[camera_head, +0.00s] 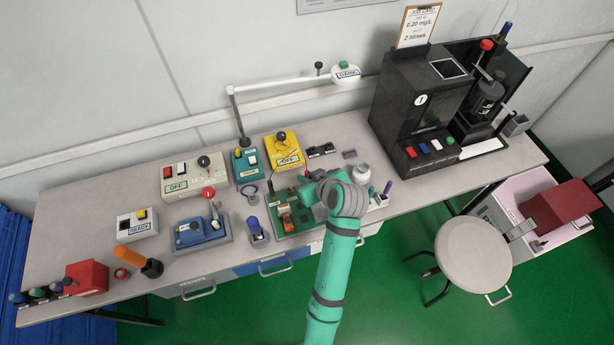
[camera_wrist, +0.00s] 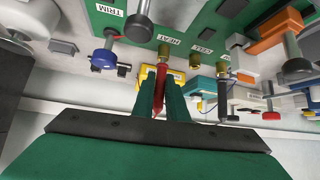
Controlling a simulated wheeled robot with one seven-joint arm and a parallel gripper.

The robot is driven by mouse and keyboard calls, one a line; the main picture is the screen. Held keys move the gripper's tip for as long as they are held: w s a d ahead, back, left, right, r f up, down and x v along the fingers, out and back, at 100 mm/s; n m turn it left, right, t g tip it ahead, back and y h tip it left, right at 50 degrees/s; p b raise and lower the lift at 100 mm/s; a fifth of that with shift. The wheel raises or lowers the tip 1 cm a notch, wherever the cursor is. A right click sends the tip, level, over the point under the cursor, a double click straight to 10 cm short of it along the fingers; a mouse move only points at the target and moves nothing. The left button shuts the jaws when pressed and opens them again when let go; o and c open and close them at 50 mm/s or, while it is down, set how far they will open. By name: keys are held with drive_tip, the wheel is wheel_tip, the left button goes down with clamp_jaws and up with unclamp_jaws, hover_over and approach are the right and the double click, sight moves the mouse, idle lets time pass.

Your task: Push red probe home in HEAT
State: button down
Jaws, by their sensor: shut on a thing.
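My gripper (camera_wrist: 160,88) is shut on the red probe (camera_wrist: 160,78), which stands between its two green fingers in the wrist view. The probe's far end points at the green board (camera_wrist: 150,32), right beside the HEAT label (camera_wrist: 171,41). I cannot tell how deep the probe sits there. A brass socket (camera_wrist: 194,61) is just to its right, near the COOL label (camera_wrist: 205,50).

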drive_tip(key=c, duration=1.7)
unclamp_jaws()
drive_tip(key=v, duration=1.1)
drive_tip(key=shift+f, duration=0.1)
